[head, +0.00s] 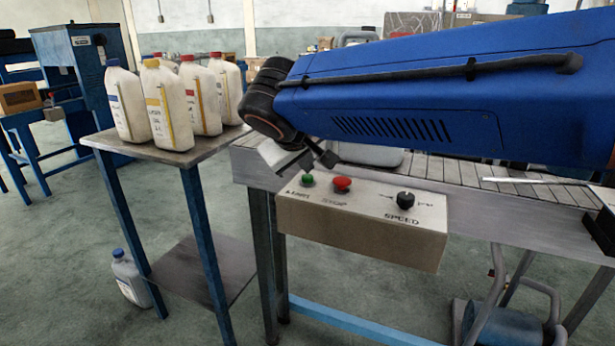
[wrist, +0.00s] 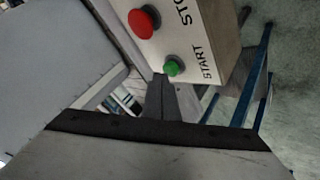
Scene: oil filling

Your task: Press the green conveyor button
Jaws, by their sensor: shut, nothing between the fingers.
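The green button (head: 308,180) sits at the left end of the top face of a beige control box (head: 361,231), by the conveyor's front edge. It also shows in the wrist view (wrist: 173,68), beside the word START. My gripper (wrist: 161,80) is shut and empty. In the wrist view its fingertips appear just left of and slightly below the green button; I cannot tell whether they touch it. In the head view my gripper is close above the button, partly hidden by my blue arm.
A red stop button (head: 342,184) is just right of the green one, with a black speed knob (head: 405,199) farther right. The conveyor (head: 465,174) runs behind the box. A table (head: 172,155) with several white bottles stands at left.

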